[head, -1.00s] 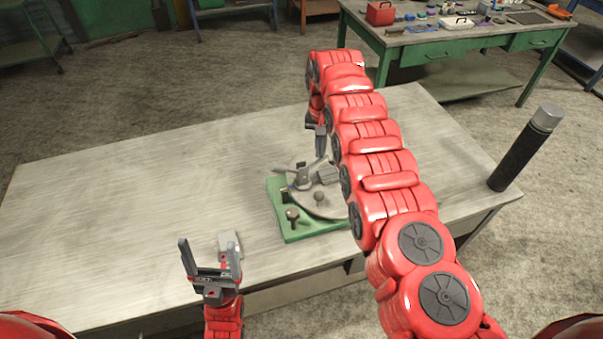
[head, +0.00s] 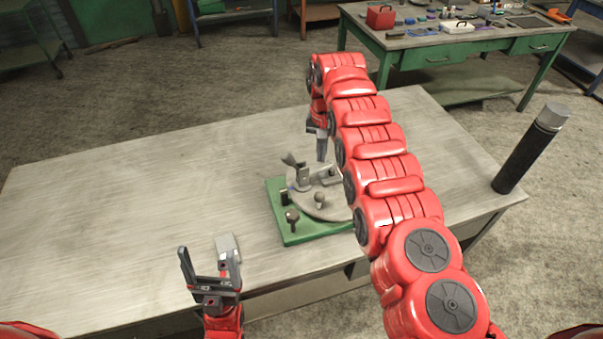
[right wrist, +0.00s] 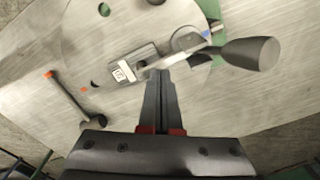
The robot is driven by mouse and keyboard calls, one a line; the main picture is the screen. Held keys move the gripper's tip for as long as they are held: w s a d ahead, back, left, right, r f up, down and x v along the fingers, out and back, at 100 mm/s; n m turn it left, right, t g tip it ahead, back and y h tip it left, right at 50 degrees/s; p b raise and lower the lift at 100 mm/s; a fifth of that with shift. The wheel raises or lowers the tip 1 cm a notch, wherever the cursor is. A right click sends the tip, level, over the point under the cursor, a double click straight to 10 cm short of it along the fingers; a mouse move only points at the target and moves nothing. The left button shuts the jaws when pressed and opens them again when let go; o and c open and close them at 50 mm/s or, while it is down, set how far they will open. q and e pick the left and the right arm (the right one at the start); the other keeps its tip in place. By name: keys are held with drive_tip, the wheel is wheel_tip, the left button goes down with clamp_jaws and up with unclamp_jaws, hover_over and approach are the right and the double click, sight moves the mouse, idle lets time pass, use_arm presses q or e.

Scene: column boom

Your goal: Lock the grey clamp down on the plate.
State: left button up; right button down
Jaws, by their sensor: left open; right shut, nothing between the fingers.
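The grey round plate (head: 333,207) lies on a green base (head: 292,238) on the table. The grey clamp (head: 303,180) stands on the plate; its lever points up and to the left in the head view. In the right wrist view the clamp body (right wrist: 135,68) has a white label, and the dark lever handle (right wrist: 250,54) extends to the right. My right gripper (head: 321,157) is shut and empty, just above the plate near the clamp. Its fingertips (right wrist: 159,74) show close to the clamp body; contact cannot be told. My left gripper (head: 210,258) is open and empty at the table's front edge.
Knobbed pins (head: 292,217) rise from the base and plate. A grey block (head: 228,246) lies on the table near my left gripper. A dark cylinder (head: 522,160) stands at the right corner. My right arm hides part of the plate. The table's left side is clear.

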drive_tip(key=shift+r, duration=0.1)
drive_tip(key=shift+r+p, duration=0.45)
drive_tip(key=shift+r, duration=0.1)
wheel_tip(320, 180, up, 6)
drive_tip(key=p, duration=0.5)
drive_tip(key=shift+f, duration=0.1)
